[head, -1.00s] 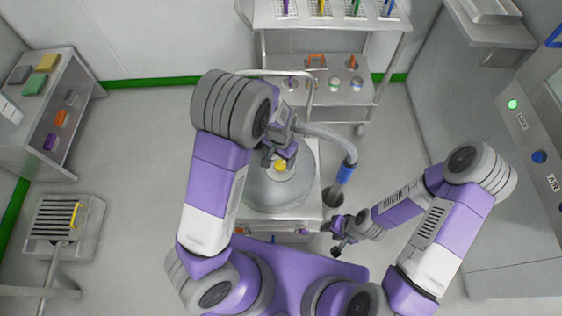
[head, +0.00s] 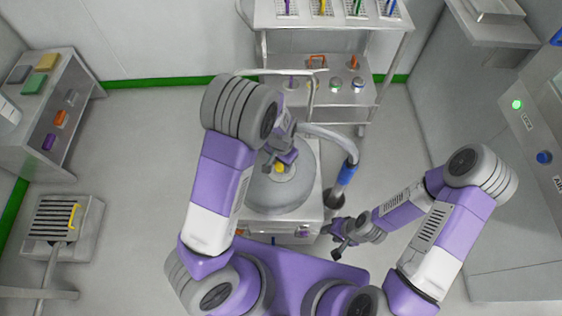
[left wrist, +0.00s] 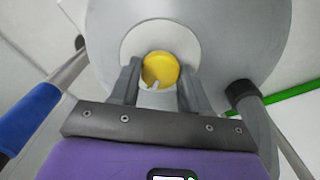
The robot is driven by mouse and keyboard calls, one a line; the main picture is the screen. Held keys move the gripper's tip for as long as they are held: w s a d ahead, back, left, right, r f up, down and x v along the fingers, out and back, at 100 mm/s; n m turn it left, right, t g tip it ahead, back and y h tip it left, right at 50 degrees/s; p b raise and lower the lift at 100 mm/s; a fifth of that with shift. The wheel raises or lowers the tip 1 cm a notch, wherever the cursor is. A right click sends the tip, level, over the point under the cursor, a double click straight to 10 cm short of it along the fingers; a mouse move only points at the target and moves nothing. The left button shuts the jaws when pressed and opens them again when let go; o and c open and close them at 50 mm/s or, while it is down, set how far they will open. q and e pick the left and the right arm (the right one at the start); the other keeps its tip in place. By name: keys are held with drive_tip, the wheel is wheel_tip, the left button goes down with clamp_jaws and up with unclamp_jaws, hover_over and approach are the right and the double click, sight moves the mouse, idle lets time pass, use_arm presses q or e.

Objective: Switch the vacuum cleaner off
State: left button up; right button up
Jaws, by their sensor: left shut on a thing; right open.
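The vacuum cleaner (head: 262,192) has a grey domed top and stands on a pale wheeled base in front of me. A yellow round knob (head: 279,168) sits on its dome. In the left wrist view the yellow knob (left wrist: 160,69) has a small pale pointer mark and a white disc (left wrist: 133,47) around it. My left gripper (left wrist: 158,90) is shut on the knob, one finger at each side. In the head view my left gripper (head: 283,162) partly covers the dome. My right gripper (head: 337,242) is open and empty, to the right of the cleaner's base.
A grey hose (head: 330,133) with a blue-gripped wand (head: 346,174) is at the cleaner's right. A steel rack (head: 335,40) stands behind. A side bench (head: 60,95) and a grated unit (head: 60,225) are at left. Floor between them and the cleaner is clear.

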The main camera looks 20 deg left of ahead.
use_arm(q)
drive_tip(key=n+p, duration=0.2)
drive_tip(key=n, duration=0.1)
drive_tip(key=shift+r+n+p, duration=0.1)
drive_tip(key=shift+n+p, duration=0.2)
drive_tip(key=shift+p, duration=0.05)
drive_tip(key=n+p, duration=0.3)
drive_tip(key=n, duration=0.2)
drive_tip(key=shift+n, duration=0.3)
drive_tip(key=n+p, duration=0.2)
drive_tip(key=n, duration=0.2)
drive_tip(key=shift+p, duration=0.3)
drive_tip(key=shift+n+p, duration=0.95)
drive_tip(key=shift+n, duration=1.55)
drive_tip(key=o, duration=1.1)
drive_tip(key=shift+c, duration=0.2)
